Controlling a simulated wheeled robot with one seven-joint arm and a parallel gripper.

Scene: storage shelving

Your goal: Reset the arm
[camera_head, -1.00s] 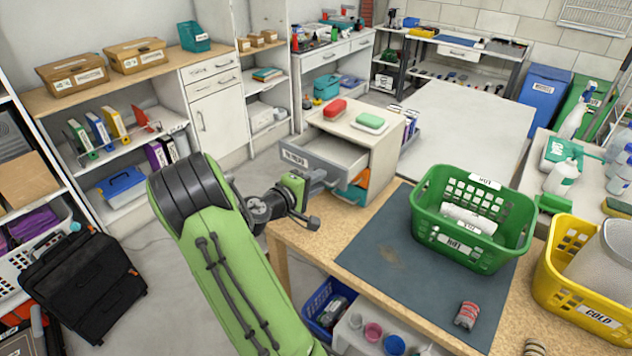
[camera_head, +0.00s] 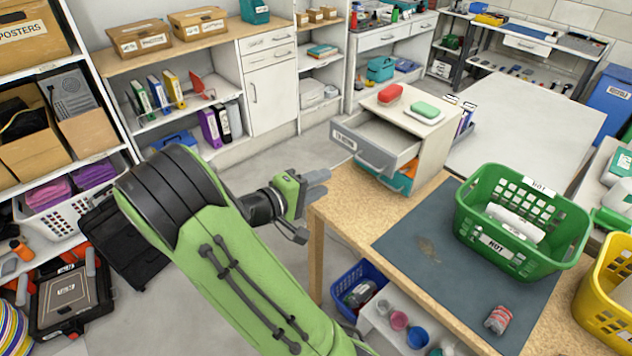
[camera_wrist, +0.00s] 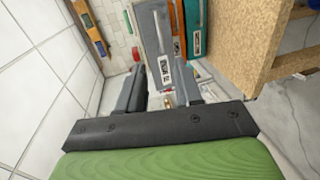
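My green arm reaches up from the bottom of the head view. My gripper (camera_head: 310,207) is at its end, left of the wooden table (camera_head: 340,190) and below the open grey drawer (camera_head: 375,142) of a small white cabinet (camera_head: 437,135). The gripper is apart from the drawer. In the wrist view its two dark fingers (camera_wrist: 165,92) stand apart with nothing held between them. The drawer front with a white label (camera_wrist: 165,75) shows beyond the fingers there.
A yellow basket (camera_head: 600,320) is at the right. A blue bin (camera_head: 345,275) sits low by the table. Shelving (camera_head: 60,165) lines the left; grey floor is clear behind the gripper.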

